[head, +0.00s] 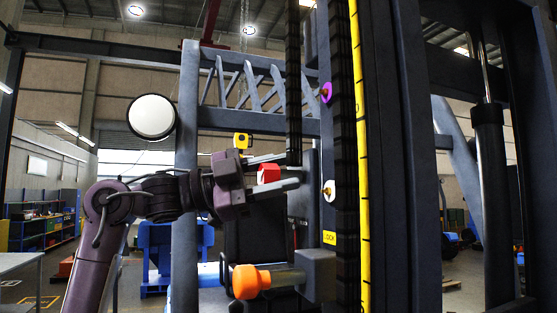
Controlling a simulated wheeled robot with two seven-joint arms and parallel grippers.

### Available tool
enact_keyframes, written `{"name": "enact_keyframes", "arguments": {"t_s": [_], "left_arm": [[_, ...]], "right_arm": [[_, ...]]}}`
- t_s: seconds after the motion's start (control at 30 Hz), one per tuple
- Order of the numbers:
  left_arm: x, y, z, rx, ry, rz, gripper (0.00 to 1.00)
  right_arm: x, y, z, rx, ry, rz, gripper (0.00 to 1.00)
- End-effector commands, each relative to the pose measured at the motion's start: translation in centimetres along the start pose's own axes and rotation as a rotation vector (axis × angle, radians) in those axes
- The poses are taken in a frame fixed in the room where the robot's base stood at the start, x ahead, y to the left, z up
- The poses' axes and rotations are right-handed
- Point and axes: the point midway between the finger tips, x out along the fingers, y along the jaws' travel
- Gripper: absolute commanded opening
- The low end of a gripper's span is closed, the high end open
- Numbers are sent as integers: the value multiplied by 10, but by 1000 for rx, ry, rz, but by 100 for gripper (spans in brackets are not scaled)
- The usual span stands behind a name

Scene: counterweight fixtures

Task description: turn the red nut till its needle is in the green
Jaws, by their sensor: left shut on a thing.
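The red nut (268,173) shows as a small red block at the grey fixture, between the fingers of my left gripper (282,172). The gripper reaches in from the left and is shut on the nut, with one finger above it and one below. Part of the nut is hidden by the fingers. A round white disc with a dark rim (152,117) hangs at upper left; I can make out no needle or green zone on it. I cannot tell which dial belongs to the nut. My right gripper is out of view.
An orange knob (248,281) sticks out left below my gripper. A purple ring (326,92) and a white ring (329,190) sit on the dark upright. A yellow label (329,238) and a long yellow strip (360,150) are beside them. Grey posts stand close around.

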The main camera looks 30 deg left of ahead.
Motion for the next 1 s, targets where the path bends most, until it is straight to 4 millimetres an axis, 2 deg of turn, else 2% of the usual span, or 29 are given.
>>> {"name": "enact_keyframes", "arguments": {"t_s": [0.2,0.7,0.73,0.87,1.0], "left_arm": [[0,0,-1,53,0,21,15],[0,1,0,65,0,27,15],[0,1,0,65,0,27,42],[0,1,0,64,0,27,59],[0,1,0,64,0,26,59]], "right_arm": [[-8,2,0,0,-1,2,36],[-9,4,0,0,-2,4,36],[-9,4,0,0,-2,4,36],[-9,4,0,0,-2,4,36],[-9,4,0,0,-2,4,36]]}}
